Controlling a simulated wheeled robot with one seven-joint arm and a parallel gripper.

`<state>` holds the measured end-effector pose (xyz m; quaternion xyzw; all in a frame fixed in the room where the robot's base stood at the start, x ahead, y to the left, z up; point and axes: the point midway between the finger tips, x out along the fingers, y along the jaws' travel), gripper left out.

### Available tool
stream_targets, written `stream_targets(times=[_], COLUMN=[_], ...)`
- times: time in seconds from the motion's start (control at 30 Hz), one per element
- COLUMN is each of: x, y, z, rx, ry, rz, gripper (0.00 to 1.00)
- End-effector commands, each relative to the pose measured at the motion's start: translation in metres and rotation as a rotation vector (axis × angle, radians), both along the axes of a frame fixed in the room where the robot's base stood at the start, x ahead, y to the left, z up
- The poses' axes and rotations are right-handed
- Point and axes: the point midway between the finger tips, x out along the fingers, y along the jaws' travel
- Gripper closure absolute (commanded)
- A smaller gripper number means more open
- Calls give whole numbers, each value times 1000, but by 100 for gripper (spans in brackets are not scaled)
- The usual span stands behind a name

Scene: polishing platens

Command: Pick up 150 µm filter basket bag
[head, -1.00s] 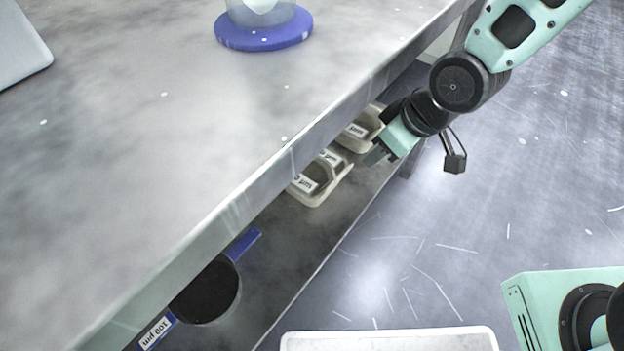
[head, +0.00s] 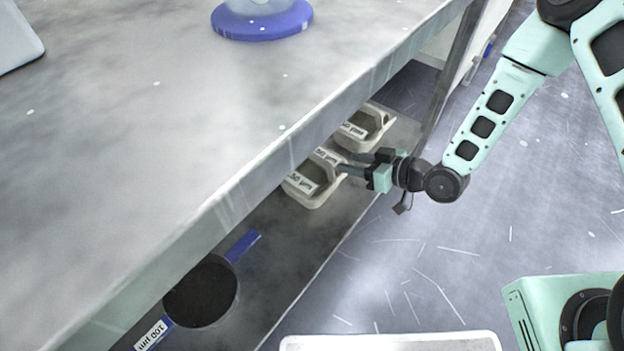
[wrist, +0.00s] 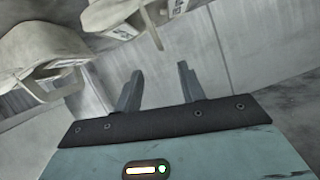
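Pale beige filter basket bags with looped handles and white labels stand on the lower shelf under the bench edge. One bag (wrist: 40,50) is at left, another (wrist: 112,14) at top.
The bench top (head: 150,150) overhangs the shelf. A bench leg (head: 455,65) stands behind my arm. Open floor (head: 420,260) lies right of the shelf.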

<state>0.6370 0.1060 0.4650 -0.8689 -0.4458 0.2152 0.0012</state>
Motion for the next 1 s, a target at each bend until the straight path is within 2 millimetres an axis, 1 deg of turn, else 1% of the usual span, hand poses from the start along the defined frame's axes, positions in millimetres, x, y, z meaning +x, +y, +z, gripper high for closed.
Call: stream_targets(times=[0.03, 0.3, 0.4, 0.57, 0.8, 0.9, 1.0], x=[5, 32, 37, 42, 59, 64, 67], y=[10, 50, 58, 65, 92, 100, 103], z=[-8, -27, -30, -32, -45, -48, -48], rx=[0, 0, -1, -1, 0, -1, -1], ry=[-1, 0, 2, 2, 1, 2, 2], rz=[3, 1, 0, 0, 1, 0, 0], gripper=[60, 60, 60, 60, 60, 60, 60])
